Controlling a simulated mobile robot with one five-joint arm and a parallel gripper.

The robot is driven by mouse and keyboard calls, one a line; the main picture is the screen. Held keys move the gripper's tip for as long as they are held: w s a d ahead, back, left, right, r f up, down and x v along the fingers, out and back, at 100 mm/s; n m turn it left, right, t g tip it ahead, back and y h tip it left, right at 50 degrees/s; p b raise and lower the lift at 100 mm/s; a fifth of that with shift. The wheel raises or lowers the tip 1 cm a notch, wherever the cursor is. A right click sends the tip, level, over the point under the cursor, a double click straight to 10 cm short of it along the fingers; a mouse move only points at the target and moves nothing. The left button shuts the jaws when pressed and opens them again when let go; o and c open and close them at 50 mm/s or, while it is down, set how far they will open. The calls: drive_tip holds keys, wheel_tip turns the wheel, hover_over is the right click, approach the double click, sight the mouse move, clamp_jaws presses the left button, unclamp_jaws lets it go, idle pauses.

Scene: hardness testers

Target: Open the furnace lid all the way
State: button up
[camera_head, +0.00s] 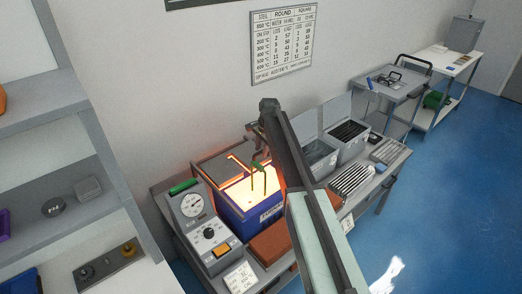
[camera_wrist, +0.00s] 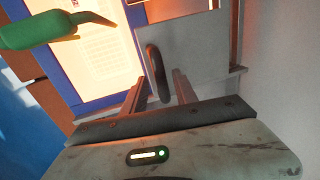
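The blue furnace (camera_head: 250,218) stands on the bench with its glowing chamber largely uncovered. Its grey lid (camera_head: 222,168) lies toward the wall, behind the glow; it also shows in the wrist view (camera_wrist: 195,45), beside the bright opening. A dark lid handle (camera_wrist: 154,65) stands out from the lid. My gripper (camera_wrist: 158,78) is open, its two fingers apart on either side of the handle, with visible gaps; whether they touch it is unclear. In the head view my arm hides most of the gripper, near the wall behind the furnace.
A green-handled tool (camera_head: 258,167) stands at the furnace opening, and its green handle (camera_wrist: 45,32) shows close in the wrist view. A control unit with a dial (camera_head: 192,204) is left of the furnace. Metal bins (camera_head: 320,162) stand right. Blue floor (camera_head: 445,185) is clear farther right.

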drive_tip(key=shift+a, duration=0.1)
drive_tip(key=shift+r, duration=0.1)
wheel_tip(320, 180, up, 7)
drive_tip(key=s+p, duration=0.1)
drive_tip(key=p, duration=0.6)
drive_tip(key=shift+s+d+r+p, duration=0.2)
drive_tip(key=shift+d+p, duration=0.1)
drive_tip(key=shift+d, duration=0.15)
drive_tip(key=shift+w+d, duration=0.1)
drive_tip(key=s+d+n, duration=0.2)
drive_tip(key=s+n, duration=0.1)
drive_tip(key=s, duration=0.9)
drive_tip(key=s+d+n+g, duration=0.1)
drive_tip(key=s+d+n, duration=0.2)
drive_tip(key=s, duration=0.9)
drive_tip(key=s+d+n+h, duration=0.1)
drive_tip(key=s+d+n, duration=0.2)
drive_tip(key=s, duration=0.9)
drive_tip(key=shift+d+f+n+g, duration=0.2)
drive_tip(key=shift+n+g, duration=0.2)
drive_tip(key=shift+n, duration=0.5)
